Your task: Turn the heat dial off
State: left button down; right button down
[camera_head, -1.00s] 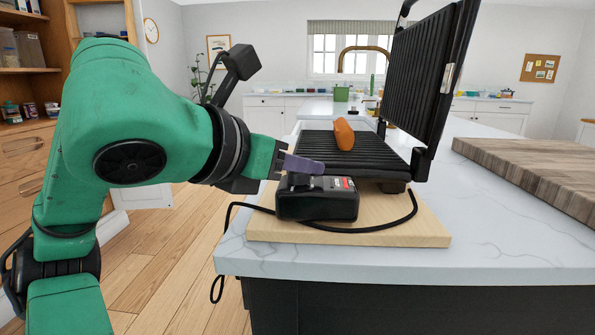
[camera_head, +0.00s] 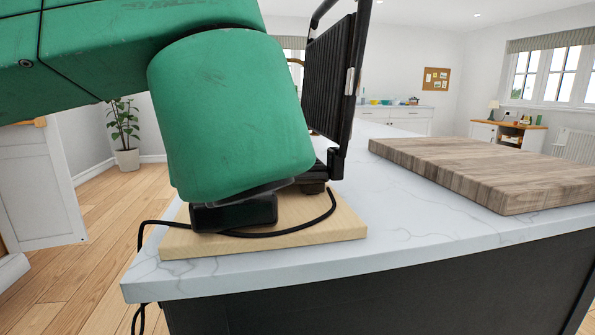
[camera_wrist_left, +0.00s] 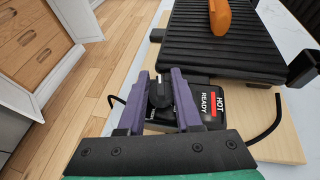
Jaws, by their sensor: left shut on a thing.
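The black open contact grill (camera_head: 328,85) stands on the counter, its ribbed lower plate (camera_wrist_left: 220,45) filling the top of the left wrist view. Its black control box (camera_head: 235,213) sits in front, with a panel reading HOT and READY (camera_wrist_left: 210,103). The dark heat dial (camera_wrist_left: 157,94) is between the purple fingers of my left gripper (camera_wrist_left: 160,82), which is shut on it. In the head view my green left arm hides this gripper, the dial and much of the grill. My right gripper is out of view.
A pale wooden board (camera_head: 300,240) lies under the grill, with a black cable (camera_head: 300,229) looping over it. An orange piece (camera_wrist_left: 226,18) rests on the lower plate. A large wooden board (camera_head: 480,165) lies at right. The marble counter (camera_head: 370,225) between is clear.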

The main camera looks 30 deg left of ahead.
pick_arm(q)
jog(key=shift+f+n+g, duration=0.3)
jog(key=shift+g, duration=0.1)
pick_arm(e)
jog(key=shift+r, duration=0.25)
pick_arm(q)
jog(key=c, duration=0.9)
grip_release()
jog(key=shift+r, duration=0.2)
